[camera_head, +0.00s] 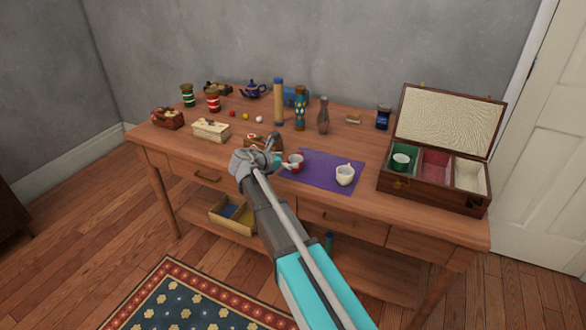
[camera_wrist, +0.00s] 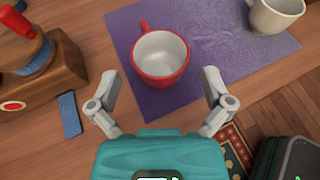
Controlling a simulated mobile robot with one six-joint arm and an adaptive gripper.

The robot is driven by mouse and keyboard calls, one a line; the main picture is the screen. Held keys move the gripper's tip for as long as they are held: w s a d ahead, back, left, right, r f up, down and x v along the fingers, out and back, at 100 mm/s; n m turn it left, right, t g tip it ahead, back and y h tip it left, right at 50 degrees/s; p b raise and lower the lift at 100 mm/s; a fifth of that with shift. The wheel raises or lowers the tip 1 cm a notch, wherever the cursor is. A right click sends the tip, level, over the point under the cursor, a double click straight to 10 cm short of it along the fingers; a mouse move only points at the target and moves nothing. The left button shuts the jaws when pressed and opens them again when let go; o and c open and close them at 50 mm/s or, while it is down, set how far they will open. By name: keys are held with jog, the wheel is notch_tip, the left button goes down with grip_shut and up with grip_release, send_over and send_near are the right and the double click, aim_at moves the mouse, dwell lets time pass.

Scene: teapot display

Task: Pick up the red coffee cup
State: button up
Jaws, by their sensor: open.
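The red coffee cup (camera_wrist: 161,58) has a white inside and stands upright on a purple mat (camera_wrist: 201,66) in the wrist view, its handle pointing up and left. In the head view the cup (camera_head: 296,161) is small, at the mat's left end, partly hidden by my arm's end. My gripper (camera_wrist: 162,84) is open and empty. In the wrist view its two fingers lie on either side of the cup's near side, apart from it. In the head view my gripper (camera_head: 279,155) is at the cup's left.
A white cup (camera_head: 345,175) stands on the mat's right part. A wooden box with a red knob (camera_wrist: 36,69) is left of the red cup. An open lined case (camera_head: 436,179) stands at the table's right. Bottles, a teapot (camera_head: 253,89) and jars stand behind.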

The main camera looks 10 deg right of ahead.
aim_at(300, 158)
jog(key=shift+w+d+f, duration=0.1)
jog(key=shift+w+d, duration=0.05)
jog(key=shift+d, duration=0.05)
jog(key=shift+d, duration=0.1)
jog(key=shift+b+x, duration=0.85)
jog(key=shift+x, duration=1.7)
jog(key=shift+w, duration=0.1)
jog(key=shift+c, duration=0.3)
jog(key=c, duration=0.9)
